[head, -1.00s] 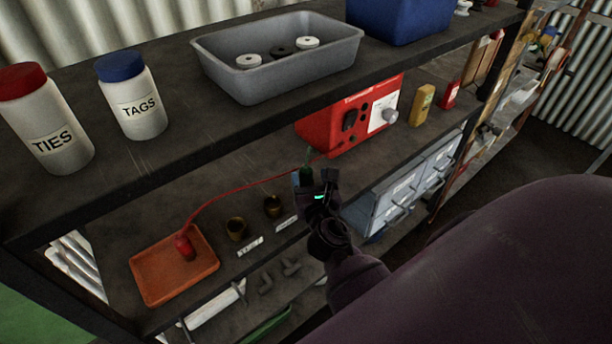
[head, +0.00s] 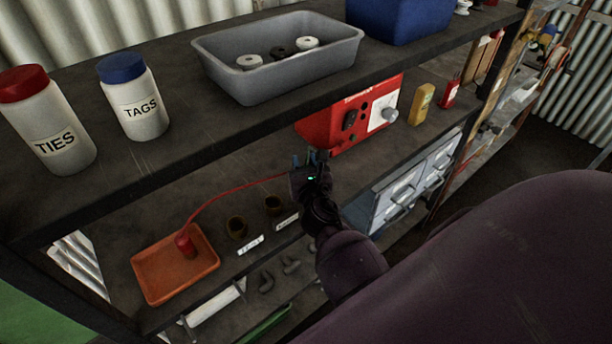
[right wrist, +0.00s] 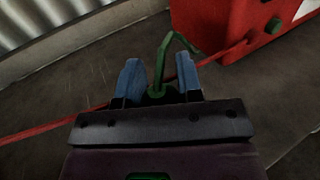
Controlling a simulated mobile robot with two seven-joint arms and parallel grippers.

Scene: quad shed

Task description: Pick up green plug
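The green plug (right wrist: 160,92) shows in the right wrist view, with its green cable rising from it and bending toward the red box (right wrist: 235,25). My right gripper (right wrist: 158,78) has its two blue fingers apart, one on each side of the plug, with gaps showing. In the head view my right gripper (head: 309,158) is over the middle shelf in front of the red box and hides the plug. Whether a finger touches the plug cannot be told. My left gripper is not in view.
A red plug (head: 184,243) stands in an orange tray (head: 150,285), its red cable running behind my gripper. Two dark cups (head: 236,228) sit near the shelf edge. The upper shelf (head: 200,140) overhangs. Grey drawers (head: 400,190) are at the right.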

